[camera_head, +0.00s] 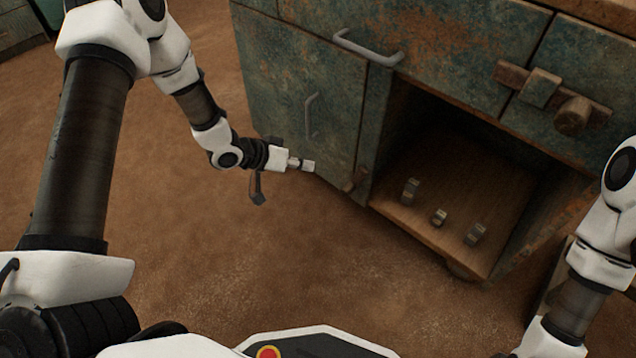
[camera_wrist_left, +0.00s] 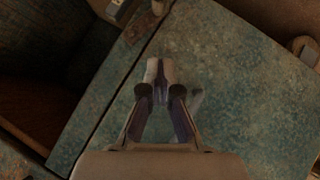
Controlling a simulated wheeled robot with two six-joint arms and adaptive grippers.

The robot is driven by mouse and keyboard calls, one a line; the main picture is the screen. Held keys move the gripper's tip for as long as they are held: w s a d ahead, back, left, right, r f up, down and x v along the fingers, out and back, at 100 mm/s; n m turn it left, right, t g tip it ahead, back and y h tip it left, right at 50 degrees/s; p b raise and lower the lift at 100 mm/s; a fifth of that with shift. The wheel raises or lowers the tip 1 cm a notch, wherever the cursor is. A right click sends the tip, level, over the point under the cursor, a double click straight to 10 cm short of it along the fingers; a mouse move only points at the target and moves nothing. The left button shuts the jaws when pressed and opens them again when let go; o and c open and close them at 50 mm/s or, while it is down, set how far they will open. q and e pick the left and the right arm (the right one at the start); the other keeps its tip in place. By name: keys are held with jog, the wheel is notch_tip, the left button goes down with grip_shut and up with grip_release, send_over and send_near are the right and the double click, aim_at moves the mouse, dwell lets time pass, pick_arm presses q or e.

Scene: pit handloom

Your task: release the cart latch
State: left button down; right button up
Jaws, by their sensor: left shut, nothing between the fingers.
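The cabinet-like cart has a closed, worn green door (camera_head: 300,80) with a metal handle (camera_head: 311,115). A small rusty brown latch piece (camera_head: 356,179) sits at the door's lower right edge, by the open compartment. My left gripper (camera_head: 306,164) is shut and empty, close to the door's lower part and left of that piece. In the left wrist view my shut fingertips (camera_wrist_left: 161,73) are over the green door face, with a rusty brown latch piece (camera_wrist_left: 148,18) just beyond them across the door's edge. Whether the fingers touch the door is unclear. My right gripper is out of view.
The open compartment (camera_head: 450,160) holds several small blocks on its wooden floor. A drawer with a bar handle (camera_head: 368,50) is above. A wooden slide bolt (camera_head: 541,87) and round knob (camera_head: 573,115) are at upper right. The brown floor (camera_head: 250,270) in front is clear.

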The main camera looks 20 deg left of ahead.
aim_at(346, 185)
pick_arm(q)
jog(key=b+x, duration=0.2)
jog(key=x, duration=0.2)
jog(key=s+f+b+x, duration=0.1)
jog(key=b+x, duration=0.2)
jog(key=x, duration=0.1)
jog(key=s+b+x, duration=0.1)
jog(key=b+x, duration=0.2)
jog(key=x, duration=0.1)
jog(key=shift+s+d+f, duration=0.2)
jog(key=shift+f, duration=0.1)
